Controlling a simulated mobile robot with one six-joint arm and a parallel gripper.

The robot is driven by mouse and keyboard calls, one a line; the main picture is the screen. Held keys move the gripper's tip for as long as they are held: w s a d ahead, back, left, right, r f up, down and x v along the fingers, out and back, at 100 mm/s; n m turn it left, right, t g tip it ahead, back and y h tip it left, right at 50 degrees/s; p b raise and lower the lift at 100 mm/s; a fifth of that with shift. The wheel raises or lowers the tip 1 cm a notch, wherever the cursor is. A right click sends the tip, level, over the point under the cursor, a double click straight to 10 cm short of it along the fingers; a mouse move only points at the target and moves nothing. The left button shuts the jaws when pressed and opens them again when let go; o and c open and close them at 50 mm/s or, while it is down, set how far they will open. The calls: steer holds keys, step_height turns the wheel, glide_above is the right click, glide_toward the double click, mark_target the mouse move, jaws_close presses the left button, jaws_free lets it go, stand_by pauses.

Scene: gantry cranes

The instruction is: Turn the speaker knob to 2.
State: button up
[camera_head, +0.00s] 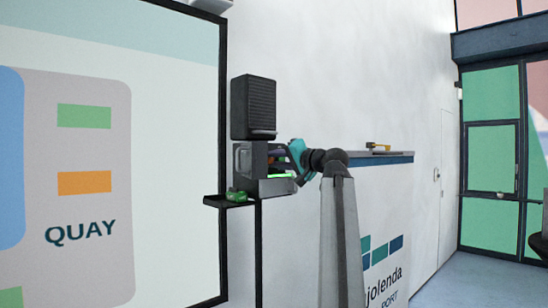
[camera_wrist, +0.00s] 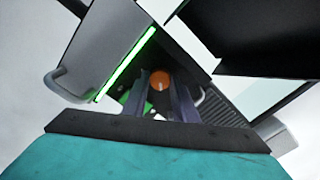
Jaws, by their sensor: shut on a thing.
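The orange knob (camera_wrist: 160,79) shows between my two fingers in the wrist view, with a small pale mark on its face. My gripper (camera_wrist: 161,88) is shut on it. No number around the knob can be read. The knob belongs to a dark grey unit with a lit green strip (camera_wrist: 125,64), which also shows in the head view (camera_head: 246,160). A black speaker box (camera_head: 254,105) stands above that unit.
A small black shelf (camera_head: 213,201) with a green object (camera_head: 237,196) is at the unit's lower left. A large QUAY board (camera_head: 170,130) fills the left. Open floor (camera_head: 470,285) lies at the right.

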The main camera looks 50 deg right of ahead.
steer(key=m+p, duration=0.4)
steer(key=m, duration=0.2)
steer(key=shift+r+m, duration=0.15)
steer(key=shift+m, duration=0.15)
steer(key=m+p, duration=0.3)
steer(key=m, duration=0.2)
steer(key=shift+f+p, duration=0.2)
steer(key=shift+p, duration=0.1)
steer(key=o, duration=1)
steer(key=shift+o, duration=0.2)
steer(key=shift+s, duration=0.1)
steer(key=s+a+b, duration=0.1)
steer(key=s+b, duration=0.3)
steer(key=s, duration=0.9)
steer(key=shift+s, duration=0.3)
